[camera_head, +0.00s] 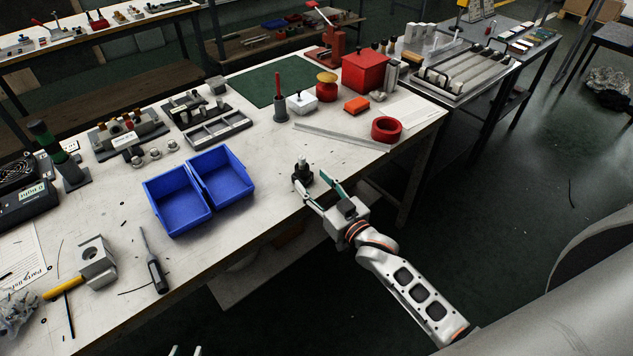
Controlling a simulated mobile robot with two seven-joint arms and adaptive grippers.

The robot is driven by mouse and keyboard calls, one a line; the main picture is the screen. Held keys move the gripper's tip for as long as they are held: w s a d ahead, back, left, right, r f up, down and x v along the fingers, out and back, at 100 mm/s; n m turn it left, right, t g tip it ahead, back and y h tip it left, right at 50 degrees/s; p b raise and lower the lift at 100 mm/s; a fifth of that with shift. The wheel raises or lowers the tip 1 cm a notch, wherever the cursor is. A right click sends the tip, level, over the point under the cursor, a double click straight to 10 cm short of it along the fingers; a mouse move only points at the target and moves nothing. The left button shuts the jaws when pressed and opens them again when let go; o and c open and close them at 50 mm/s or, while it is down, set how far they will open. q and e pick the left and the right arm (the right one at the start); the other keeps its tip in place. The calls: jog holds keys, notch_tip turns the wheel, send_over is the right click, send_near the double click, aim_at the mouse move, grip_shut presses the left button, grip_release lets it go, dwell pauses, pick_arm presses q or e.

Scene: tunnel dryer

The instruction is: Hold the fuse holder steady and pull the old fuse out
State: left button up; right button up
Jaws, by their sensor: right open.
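A small black upright piece on a dark base (303,172), which looks like the fuse holder, stands near the front edge of the white table. I cannot make out a separate fuse in it at this size. My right gripper (311,184) is open. Its two fingers point at the black piece from the front right, with the tips close to its base; I cannot tell whether they touch. Of my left gripper (186,351) only two light fingertips show at the bottom edge, apart from each other and far from the black piece.
Two blue bins (222,180) stand left of the black piece. A metal strip (345,138) and a red ring (386,130) lie behind it. The table's front edge is close.

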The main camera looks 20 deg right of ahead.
aim_at(306, 174)
jog(key=shift+x, duration=3.15)
jog(key=shift+a, duration=0.1)
jog(key=shift+c, duration=0.6)
jog(key=c, duration=1)
